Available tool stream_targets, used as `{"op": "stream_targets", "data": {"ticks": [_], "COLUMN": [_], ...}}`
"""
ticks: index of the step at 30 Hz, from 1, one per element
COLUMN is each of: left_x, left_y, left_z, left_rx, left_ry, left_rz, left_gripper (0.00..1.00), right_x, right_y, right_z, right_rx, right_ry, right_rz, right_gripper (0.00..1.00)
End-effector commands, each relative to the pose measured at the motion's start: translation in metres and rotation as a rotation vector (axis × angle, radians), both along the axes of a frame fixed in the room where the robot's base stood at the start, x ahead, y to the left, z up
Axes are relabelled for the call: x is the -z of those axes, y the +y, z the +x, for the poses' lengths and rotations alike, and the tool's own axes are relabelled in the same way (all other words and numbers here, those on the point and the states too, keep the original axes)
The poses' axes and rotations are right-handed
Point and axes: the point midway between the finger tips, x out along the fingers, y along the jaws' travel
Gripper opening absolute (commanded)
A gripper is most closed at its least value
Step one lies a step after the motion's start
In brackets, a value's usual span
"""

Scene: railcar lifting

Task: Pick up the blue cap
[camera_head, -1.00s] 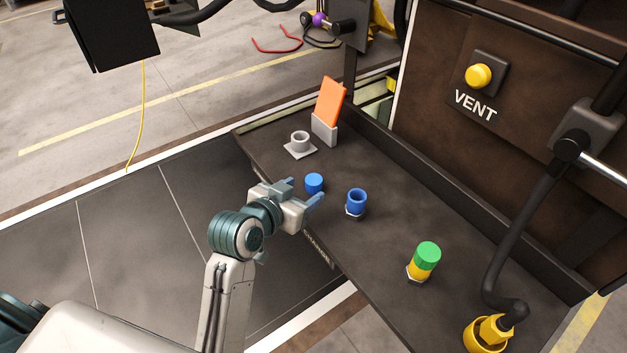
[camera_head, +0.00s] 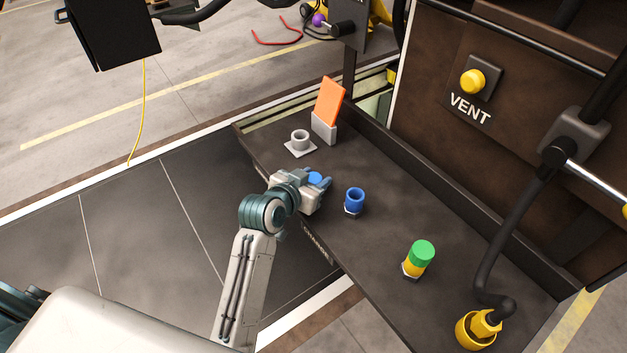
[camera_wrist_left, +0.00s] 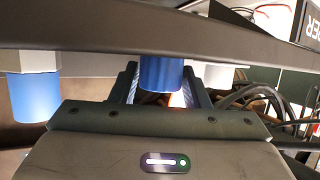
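The blue cap (camera_head: 315,177) is a short blue cylinder on the dark shelf. My left gripper (camera_head: 312,180) is at the cap, with one finger on either side of it. In the left wrist view the cap (camera_wrist_left: 161,73) sits between the two open fingers (camera_wrist_left: 162,90), with narrow gaps beside it. The cap's lower part is hidden by the gripper in the head view. My right gripper is not in view.
A blue hollow fitting (camera_head: 354,199) stands close to the right of the gripper. A grey ring holder (camera_head: 300,141) and an orange card in a grey stand (camera_head: 325,122) lie behind. A green-and-yellow capped fitting (camera_head: 418,259) stands nearer, before a hose with a yellow end (camera_head: 476,330).

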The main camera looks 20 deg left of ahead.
Motion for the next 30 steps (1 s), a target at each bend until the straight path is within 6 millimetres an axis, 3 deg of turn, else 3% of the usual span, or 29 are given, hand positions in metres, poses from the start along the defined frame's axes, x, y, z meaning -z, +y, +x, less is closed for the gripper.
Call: {"op": "stream_targets", "data": {"ticks": [1,4,17,24,30], "left_x": [0.0,0.0,-0.006,-0.037,-0.035], "left_y": [0.0,0.0,0.0,0.0,0.032], "left_z": [0.0,0.0,0.0,0.001,-0.025], "left_rx": [0.0,0.0,0.001,0.0,0.0], "left_ry": [0.0,0.0,-0.001,-0.008,-0.003], "left_rz": [0.0,0.0,-0.001,-0.001,0.009], "left_gripper": [0.32,0.12,0.12,0.12,0.12], "right_x": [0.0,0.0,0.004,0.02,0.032], "right_y": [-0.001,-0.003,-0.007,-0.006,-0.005], "right_z": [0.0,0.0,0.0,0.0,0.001], "right_rx": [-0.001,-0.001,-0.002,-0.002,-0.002], "right_ry": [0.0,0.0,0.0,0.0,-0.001], "right_rz": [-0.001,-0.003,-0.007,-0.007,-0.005], "right_gripper": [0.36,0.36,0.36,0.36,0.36]}}
